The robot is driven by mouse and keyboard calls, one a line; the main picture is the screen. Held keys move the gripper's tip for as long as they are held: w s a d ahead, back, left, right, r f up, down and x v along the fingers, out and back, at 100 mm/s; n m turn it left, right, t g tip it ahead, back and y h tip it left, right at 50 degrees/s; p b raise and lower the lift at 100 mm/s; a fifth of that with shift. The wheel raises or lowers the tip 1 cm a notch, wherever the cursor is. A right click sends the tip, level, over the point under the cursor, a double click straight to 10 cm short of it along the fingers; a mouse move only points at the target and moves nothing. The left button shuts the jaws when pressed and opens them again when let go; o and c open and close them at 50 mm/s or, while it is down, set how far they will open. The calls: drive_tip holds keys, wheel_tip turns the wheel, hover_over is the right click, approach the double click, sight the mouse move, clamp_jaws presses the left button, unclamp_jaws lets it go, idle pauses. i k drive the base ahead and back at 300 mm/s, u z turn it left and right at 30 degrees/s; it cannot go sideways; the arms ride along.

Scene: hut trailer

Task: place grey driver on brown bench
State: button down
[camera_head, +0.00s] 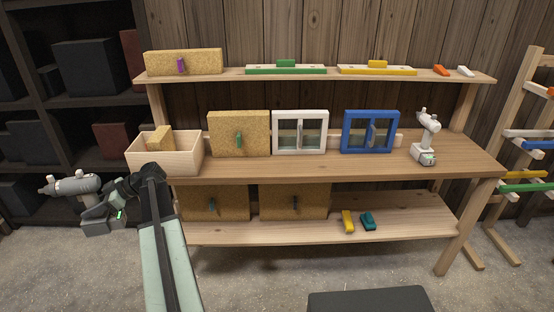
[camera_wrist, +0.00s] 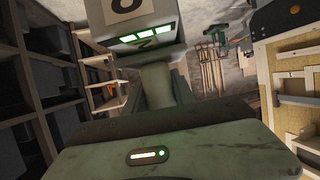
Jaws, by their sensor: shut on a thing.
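My gripper (camera_head: 92,203) is at the far left in the head view, out past the left end of the bench and clear of it. It is shut on a grey driver (camera_head: 68,186), whose barrel points left. The brown bench (camera_head: 330,169) is a wooden workbench along the back wall. A second pale grey driver (camera_head: 428,135) stands upright near the right end of its top.
On the bench top stand a wooden box (camera_head: 180,160) with a block inside, a cork-like panel (camera_head: 238,134), a white frame (camera_head: 300,131) and a blue frame (camera_head: 369,131). The front strip of the top is bare. A dark shelf rack (camera_head: 85,65) is at left.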

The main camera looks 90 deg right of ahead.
sight(442, 156)
drive_tip(key=k, duration=2.5)
